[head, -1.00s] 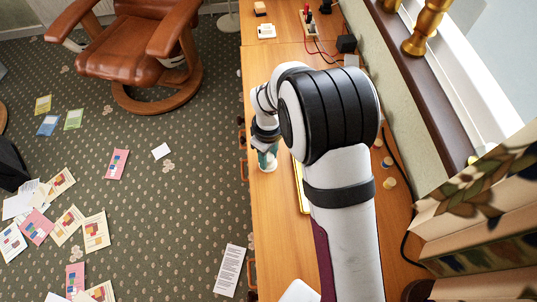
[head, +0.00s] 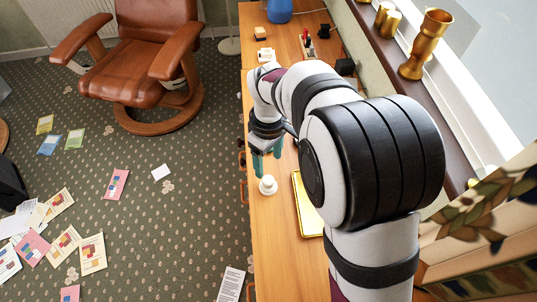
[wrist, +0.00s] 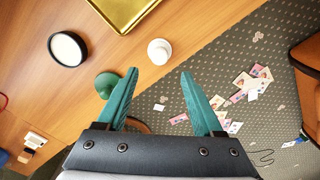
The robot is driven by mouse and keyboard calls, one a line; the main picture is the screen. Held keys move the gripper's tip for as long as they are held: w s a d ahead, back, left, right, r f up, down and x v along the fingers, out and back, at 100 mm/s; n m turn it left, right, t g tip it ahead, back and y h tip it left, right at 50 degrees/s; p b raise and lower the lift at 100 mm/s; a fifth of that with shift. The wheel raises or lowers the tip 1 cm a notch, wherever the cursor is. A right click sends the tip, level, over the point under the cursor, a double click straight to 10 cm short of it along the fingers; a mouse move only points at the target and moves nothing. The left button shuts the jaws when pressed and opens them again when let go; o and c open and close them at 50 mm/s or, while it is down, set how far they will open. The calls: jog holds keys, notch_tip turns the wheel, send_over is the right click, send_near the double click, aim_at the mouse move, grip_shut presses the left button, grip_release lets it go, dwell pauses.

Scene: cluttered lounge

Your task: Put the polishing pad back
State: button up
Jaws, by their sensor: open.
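My gripper (head: 267,160) is open, its two teal fingers apart with nothing between them; it also shows in the wrist view (wrist: 160,75). It is above the wooden table near the left edge in the head view. A small white round object with a knob (head: 267,186) stands on the table just past the fingertips, apart from them; the wrist view shows it too (wrist: 160,51). A round white-faced disc with a black rim (wrist: 68,48), possibly the polishing pad, lies on the table. A green round piece (wrist: 107,83) is beside the left finger. A gold tray (head: 302,207) lies nearby.
The wooden table (head: 262,255) is narrow, with the carpeted floor to its left. A blue container (head: 279,11), a small block (head: 260,33) and a white item (head: 265,55) are at its far end. Gold vases (head: 425,45) stand on the sill. A leather chair (head: 130,65) is on the floor.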

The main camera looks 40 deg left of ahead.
jog(key=w+d+r+m, duration=0.1)
jog(key=d+r+m, duration=0.75)
jog(key=d, duration=0.65)
jog(key=s+d+r+m+y, duration=0.1)
jog(key=s+d+m, duration=1.2)
jog(key=d+m, duration=0.2)
jog(key=shift+s+d+r+y, duration=0.2)
jog(key=shift+s+d+y, duration=0.15)
jog(key=shift+s+y, duration=0.05)
